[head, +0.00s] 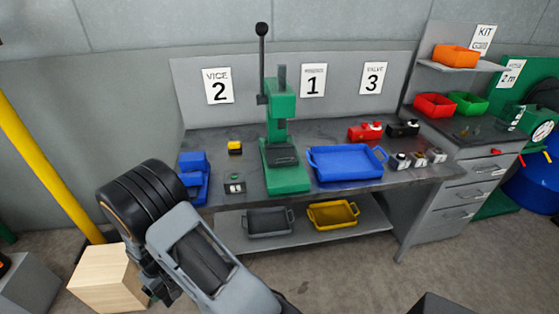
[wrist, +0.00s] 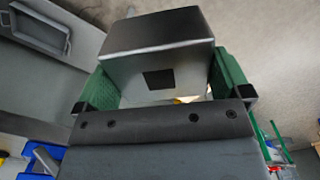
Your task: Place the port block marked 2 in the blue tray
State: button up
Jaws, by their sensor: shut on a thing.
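In the wrist view my gripper (wrist: 163,82) is shut on a grey metallic block (wrist: 156,32), with a green pad on each side of it. The block has a dark square opening on the face toward the camera. No number shows on it, so I cannot tell if it is the port block marked 2. In the head view the gripper and the held block cannot be made out behind my arm. The blue tray (head: 345,165) sits on the bench right of the green press and looks empty. Several small grey blocks (head: 418,159) stand right of the tray; their marks are unreadable.
The green press (head: 284,150) stands mid-bench. A blue vice (head: 194,178), a yellow-black item (head: 235,147) and a small grey box (head: 235,184) are left of it. Red (head: 365,131) and black (head: 403,128) parts lie behind the tray. The lower shelf holds a grey tray (head: 268,222) and yellow tray (head: 333,214).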

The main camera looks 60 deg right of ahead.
aim_at(338, 165)
jog(key=u, duration=0.45)
jog(key=k, duration=1.25)
jog(key=z, duration=1.7)
